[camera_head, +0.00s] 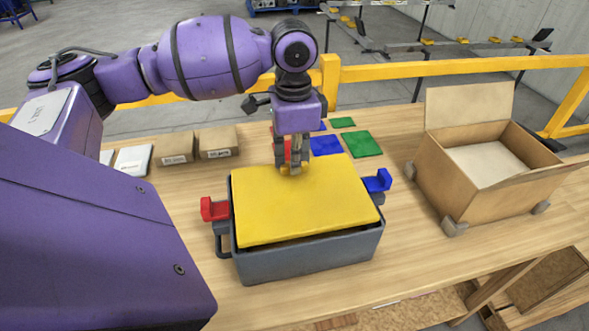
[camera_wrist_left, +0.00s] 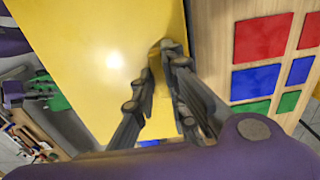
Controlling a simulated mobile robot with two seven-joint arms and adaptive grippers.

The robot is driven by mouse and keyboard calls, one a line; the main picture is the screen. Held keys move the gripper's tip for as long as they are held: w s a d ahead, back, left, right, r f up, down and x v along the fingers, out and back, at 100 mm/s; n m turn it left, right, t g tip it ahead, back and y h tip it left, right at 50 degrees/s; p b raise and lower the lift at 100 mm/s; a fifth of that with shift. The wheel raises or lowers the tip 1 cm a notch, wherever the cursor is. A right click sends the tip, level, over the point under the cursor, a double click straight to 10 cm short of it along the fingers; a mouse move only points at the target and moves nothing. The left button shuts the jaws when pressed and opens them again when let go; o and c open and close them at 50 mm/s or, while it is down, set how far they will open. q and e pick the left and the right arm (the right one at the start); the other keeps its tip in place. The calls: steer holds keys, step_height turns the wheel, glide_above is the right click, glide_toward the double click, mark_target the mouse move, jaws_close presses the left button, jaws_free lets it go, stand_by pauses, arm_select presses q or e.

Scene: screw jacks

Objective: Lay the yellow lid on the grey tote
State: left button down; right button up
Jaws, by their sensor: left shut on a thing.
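The yellow lid (camera_head: 300,204) is a flat panel lying over the top of the grey tote (camera_head: 310,258). A dark gap shows between the lid's front edge and the tote's rim, so the lid looks slightly raised or tilted there. My left gripper (camera_head: 292,168) points down at the lid's far edge and is shut on a part of it. In the left wrist view, the fingers (camera_wrist_left: 165,95) close at the edge of the lid (camera_wrist_left: 100,50). The tote's inside is hidden under the lid. My right gripper is in neither view.
A red clamp (camera_head: 213,209) and a blue clamp (camera_head: 377,181) sit at the tote's sides. An open cardboard box (camera_head: 455,178) stands to the right. Small brown boxes (camera_head: 217,142) stand at the back left. Coloured squares (camera_head: 362,143) lie behind the tote.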

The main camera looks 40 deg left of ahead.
arm_select(q)
step_height(320, 180, down, 3)
steer(key=shift+f, duration=0.1)
steer(key=c, duration=1.8)
jaws_free()
steer(key=shift+o, duration=0.2)
step_height(320, 180, up, 12)
steer(key=shift+p, duration=0.35)
